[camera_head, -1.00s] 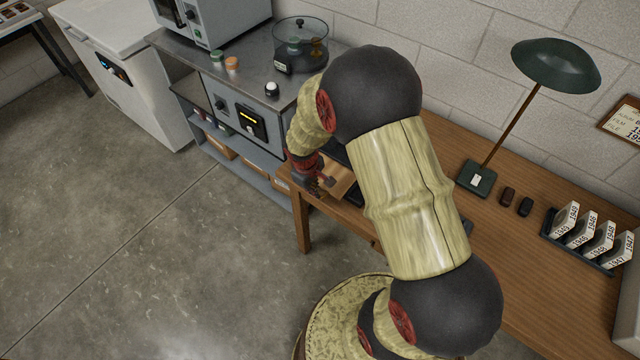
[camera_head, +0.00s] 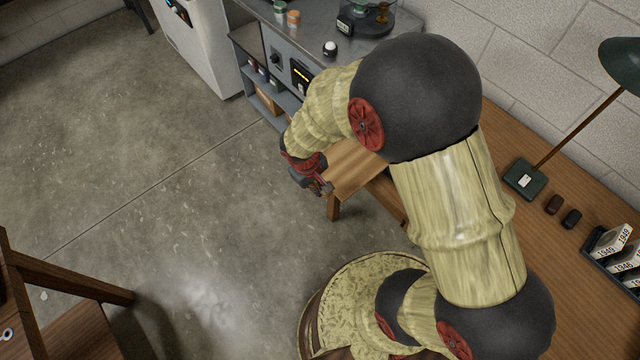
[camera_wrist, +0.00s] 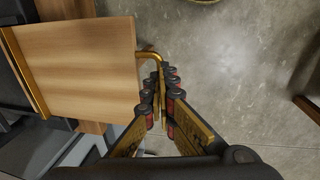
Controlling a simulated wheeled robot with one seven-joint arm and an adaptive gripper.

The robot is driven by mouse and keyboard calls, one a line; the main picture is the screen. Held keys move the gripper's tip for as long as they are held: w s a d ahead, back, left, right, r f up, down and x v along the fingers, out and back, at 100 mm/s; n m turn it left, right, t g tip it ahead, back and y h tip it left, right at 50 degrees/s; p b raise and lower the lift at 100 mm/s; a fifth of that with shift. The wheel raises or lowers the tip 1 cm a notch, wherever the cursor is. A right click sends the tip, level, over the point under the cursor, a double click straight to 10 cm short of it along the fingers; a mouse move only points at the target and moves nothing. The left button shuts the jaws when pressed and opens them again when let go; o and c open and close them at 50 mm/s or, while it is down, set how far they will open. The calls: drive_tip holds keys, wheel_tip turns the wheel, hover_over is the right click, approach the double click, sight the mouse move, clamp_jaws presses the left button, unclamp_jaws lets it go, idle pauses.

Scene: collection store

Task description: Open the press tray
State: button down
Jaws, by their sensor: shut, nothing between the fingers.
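A flat wooden panel, which I take to be the press tray (camera_wrist: 85,65), fills the left of the wrist view. It has a brass strip along its left side and a bent brass handle (camera_wrist: 150,57) at its right edge. My gripper (camera_wrist: 161,85) is shut, its fingertips right at the handle's end; whether they touch it I cannot tell. In the head view my gripper (camera_head: 318,186) is just off the left edge of the pale wooden surface (camera_head: 357,168), above the floor. My arm hides much of this surface and what lies behind it.
A wooden desk (camera_head: 535,235) with a green lamp (camera_head: 525,180) lies to the right. A grey metal bench (camera_head: 300,45) stands behind my gripper. Wooden furniture (camera_head: 65,290) is at lower left. The concrete floor (camera_head: 150,150) between is clear.

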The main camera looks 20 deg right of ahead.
drive_tip(key=c, duration=2.3)
unclamp_jaws()
drive_tip(key=shift+s+d+f, duration=0.1)
drive_tip(key=shift+s+f, duration=0.25)
drive_tip(key=shift+o, duration=1.7)
drive_tip(key=shift+w+r, duration=0.2)
drive_tip(key=shift+w, duration=0.05)
wheel_tip(320, 180, up, 12)
drive_tip(key=a, duration=0.2)
drive_tip(key=shift+s+f, duration=0.15)
drive_tip(key=shift+s, duration=0.3)
drive_tip(key=s+d+r+m+t, duration=0.1)
drive_tip(key=s+r, duration=0.3)
drive_tip(key=r, duration=0.3)
drive_tip(key=s+d+r+m+t+y, duration=0.1)
drive_tip(key=s+d+r+t, duration=0.1)
drive_tip(key=s+r, duration=0.2)
drive_tip(key=s+d+r+m+t, duration=0.1)
drive_tip(key=s+d+r+m, duration=0.1)
drive_tip(key=r, duration=0.9)
drive_tip(key=shift+s+t+y, duration=0.4)
drive_tip(key=shift+s, duration=0.5)
